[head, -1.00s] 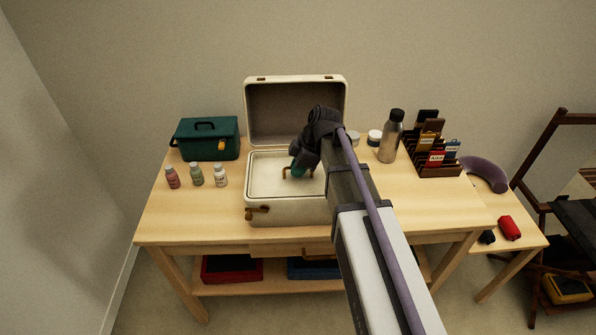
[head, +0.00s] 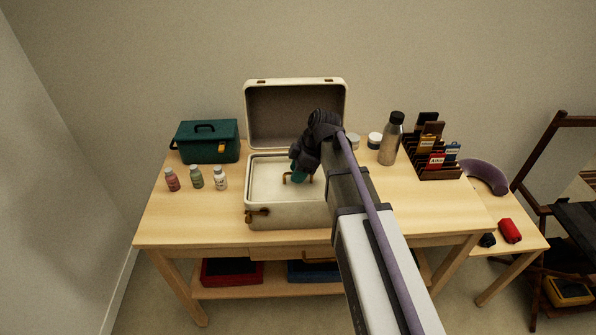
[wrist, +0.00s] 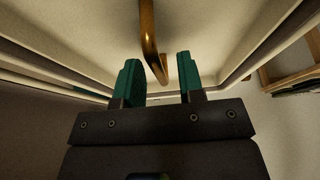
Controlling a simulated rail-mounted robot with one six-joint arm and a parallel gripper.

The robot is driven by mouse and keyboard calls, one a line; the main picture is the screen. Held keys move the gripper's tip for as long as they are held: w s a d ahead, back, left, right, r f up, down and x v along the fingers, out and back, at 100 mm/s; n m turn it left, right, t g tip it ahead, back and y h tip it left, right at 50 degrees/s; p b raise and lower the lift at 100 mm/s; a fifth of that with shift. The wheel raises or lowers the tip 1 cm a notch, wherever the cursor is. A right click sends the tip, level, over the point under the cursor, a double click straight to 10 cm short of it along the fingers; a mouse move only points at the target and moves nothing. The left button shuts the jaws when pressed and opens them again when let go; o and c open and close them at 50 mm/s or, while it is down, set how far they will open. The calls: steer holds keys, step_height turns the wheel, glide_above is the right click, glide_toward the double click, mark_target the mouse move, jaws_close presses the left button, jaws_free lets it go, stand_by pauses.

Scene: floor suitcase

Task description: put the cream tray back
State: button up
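The cream tray (head: 268,177) lies inside the open cream suitcase (head: 285,215), with a brass handle (head: 287,179) standing up from its middle. The tray looks level, with its rim close to the case walls. My gripper (head: 297,172) is over the tray at the handle. In the wrist view, my gripper's two green fingers (wrist: 159,72) are apart, and the brass handle (wrist: 149,40) shows in the gap between them. No grip on it is visible. My arm hides the right side of the tray and case.
The suitcase lid (head: 295,115) stands open behind. Left are a green toolbox (head: 207,143) and small bottles (head: 196,178). Right are a steel bottle (head: 390,142), jars (head: 374,140) and a card rack (head: 436,160). The table front right (head: 440,210) is clear.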

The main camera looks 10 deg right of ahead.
steer(key=w+p+v, duration=0.1)
steer(key=p+v, duration=1)
steer(key=v, duration=0.1)
steer(key=s+a+f+m+h, duration=0.1)
steer(key=s+a+m+h, duration=0.3)
steer(key=s+m, duration=1.1)
steer(key=shift+s+a+m+g+b, duration=0.25)
steer(key=shift+s+m+g+b, duration=0.15)
steer(key=shift+s, duration=0.4)
steer(key=shift+f, duration=0.1)
